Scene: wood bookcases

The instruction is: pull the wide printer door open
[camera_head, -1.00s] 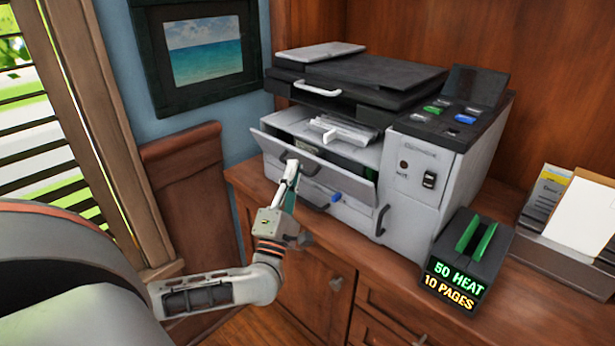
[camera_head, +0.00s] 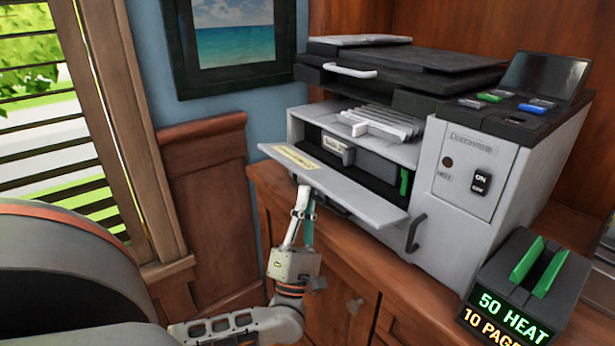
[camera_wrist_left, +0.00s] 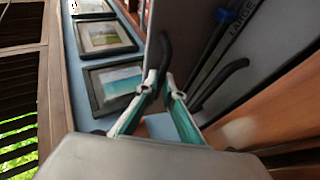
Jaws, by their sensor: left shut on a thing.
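The wide printer door (camera_head: 345,192) is a light grey flap on the front of the printer (camera_head: 470,165). It is hinged along its bottom and tilted far out, close to flat, so the bay behind it shows. My left gripper (camera_head: 303,192) is below the door's outer left edge, shut on its handle. In the left wrist view, my fingertips (camera_wrist_left: 161,82) close at the lower end of a dark curved handle (camera_wrist_left: 165,50). My right gripper is not in view.
A black box with green bars (camera_head: 528,285) stands right of the printer on the wooden counter. A wood panel (camera_head: 210,195) and window blinds are at left.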

